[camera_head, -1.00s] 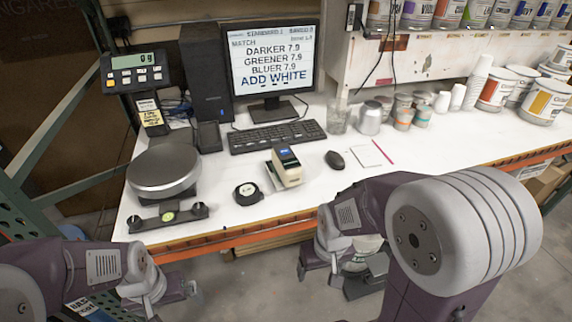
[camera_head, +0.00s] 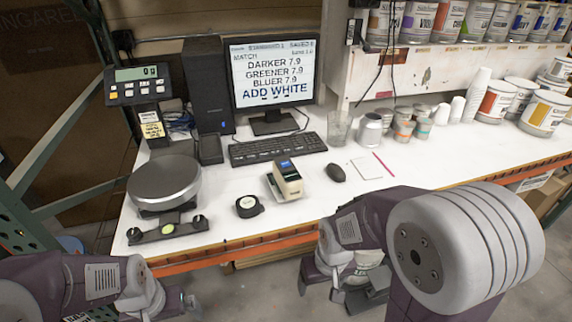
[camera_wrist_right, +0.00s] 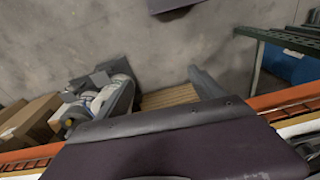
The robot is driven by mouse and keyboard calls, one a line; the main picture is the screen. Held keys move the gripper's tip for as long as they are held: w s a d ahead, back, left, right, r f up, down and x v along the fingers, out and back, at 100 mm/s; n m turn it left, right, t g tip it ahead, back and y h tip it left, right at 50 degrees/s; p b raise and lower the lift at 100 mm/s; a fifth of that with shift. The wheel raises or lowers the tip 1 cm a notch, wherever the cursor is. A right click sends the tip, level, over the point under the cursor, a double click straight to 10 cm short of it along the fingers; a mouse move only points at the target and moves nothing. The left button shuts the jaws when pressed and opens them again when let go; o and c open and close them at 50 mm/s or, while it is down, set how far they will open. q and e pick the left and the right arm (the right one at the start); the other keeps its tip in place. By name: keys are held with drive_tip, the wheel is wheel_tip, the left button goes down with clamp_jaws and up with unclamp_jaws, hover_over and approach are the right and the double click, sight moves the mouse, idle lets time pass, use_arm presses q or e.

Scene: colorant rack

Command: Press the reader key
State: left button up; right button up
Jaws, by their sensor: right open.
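The reader (camera_head: 287,180) is a small cream and grey device with a dark top and a small blue screen. It stands on the white table near the front edge. Its key is too small to make out. My right gripper (camera_head: 335,284) is below and in front of the table edge, apart from the reader. Its fingers stand apart in the right wrist view (camera_wrist_right: 162,88), with nothing held between them. My left gripper (camera_head: 180,302) is low at the left, in front of the table. I cannot tell whether its fingers are open.
A black round tape (camera_head: 249,206) lies left of the reader, and a mouse (camera_head: 335,172) lies right of it. A keyboard (camera_head: 278,147) and monitor (camera_head: 272,75) stand behind. A scale (camera_head: 164,181) is at the left. Cups and paint cans (camera_head: 495,101) fill the right.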

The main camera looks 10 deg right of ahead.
clamp_jaws()
idle(1.1)
drive_tip(key=shift+r, duration=0.1)
idle(0.6)
